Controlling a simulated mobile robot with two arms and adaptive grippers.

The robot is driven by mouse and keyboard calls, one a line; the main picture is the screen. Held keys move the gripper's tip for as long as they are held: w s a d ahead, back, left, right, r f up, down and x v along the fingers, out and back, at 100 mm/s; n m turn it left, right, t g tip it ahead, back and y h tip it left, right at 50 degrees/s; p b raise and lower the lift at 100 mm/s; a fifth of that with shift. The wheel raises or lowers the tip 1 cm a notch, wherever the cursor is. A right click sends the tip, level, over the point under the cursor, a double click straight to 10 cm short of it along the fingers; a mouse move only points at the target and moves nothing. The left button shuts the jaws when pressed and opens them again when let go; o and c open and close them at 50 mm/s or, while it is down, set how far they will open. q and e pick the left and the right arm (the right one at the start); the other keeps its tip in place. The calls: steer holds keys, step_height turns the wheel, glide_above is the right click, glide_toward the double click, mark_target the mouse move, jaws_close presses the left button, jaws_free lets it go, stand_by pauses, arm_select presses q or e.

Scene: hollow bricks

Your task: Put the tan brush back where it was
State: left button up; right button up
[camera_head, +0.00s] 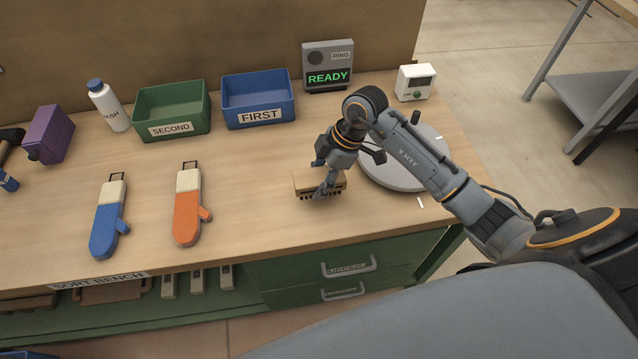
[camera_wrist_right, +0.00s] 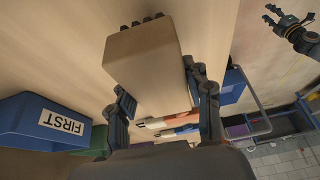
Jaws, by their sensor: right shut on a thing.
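The tan brush (camera_head: 308,184), a block with dark bristles along its lower edge, is at the right part of the bench in the head view. My right gripper (camera_head: 326,190) is shut on it from above. In the right wrist view the tan block (camera_wrist_right: 145,65) sits between the fingers of my right gripper (camera_wrist_right: 160,100). Whether the bristles touch the bench top is unclear. My left gripper (camera_wrist_right: 275,14) shows small at the top right of the wrist view, empty with its fingers apart; it is outside the head view.
A grey round plate (camera_head: 385,175) lies right of the brush, partly behind my right arm. Blue FIRST (camera_head: 259,117) and green SECOND (camera_head: 170,129) bins stand at the back. Orange (camera_head: 187,218) and blue (camera_head: 106,229) mitt-shaped things lie left. Bench top between them and the brush is clear.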

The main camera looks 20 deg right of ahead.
steer(key=f, duration=0.1)
steer(key=f+p, duration=0.1)
steer(key=f, duration=0.1)
steer(key=shift+w+d, duration=0.1)
steer(key=shift+w, duration=0.1)
steer(key=shift+f, duration=0.35)
steer(key=shift+f, duration=0.15)
steer(key=o, duration=1.1)
